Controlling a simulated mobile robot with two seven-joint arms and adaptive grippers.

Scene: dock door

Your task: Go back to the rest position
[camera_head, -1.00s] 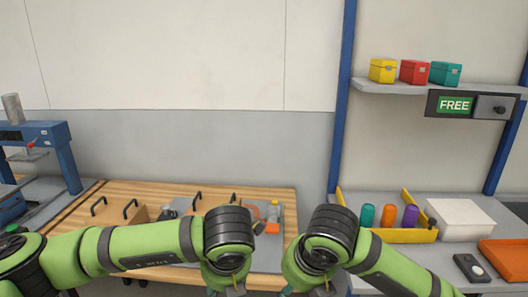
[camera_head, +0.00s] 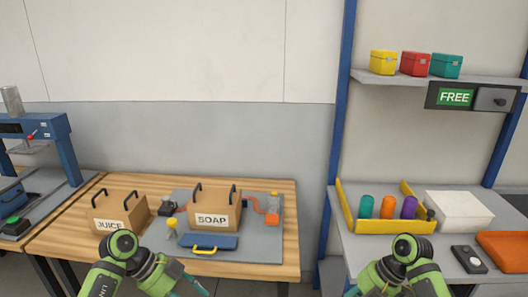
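My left arm comes in at the bottom left, folded low in front of the wooden table (camera_head: 150,254). Its gripper (camera_head: 193,286) shows only as a teal part at the bottom edge, beyond the table's front. My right arm is folded low at the bottom right, in front of the grey bench. Its gripper (camera_head: 352,290) shows only as a small teal part at the bottom edge. The fingertips of both are cut off, so open or shut does not show. I see nothing held by either.
JUICE (camera_head: 122,208) and SOAP (camera_head: 214,211) bags stand on the table, with a blue yellow-handled case (camera_head: 210,243) before SOAP. A yellow-walled bin (camera_head: 397,226) holds coloured cylinders beside a white box (camera_head: 460,211). Coloured boxes sit on a shelf above a FREE sign (camera_head: 455,97).

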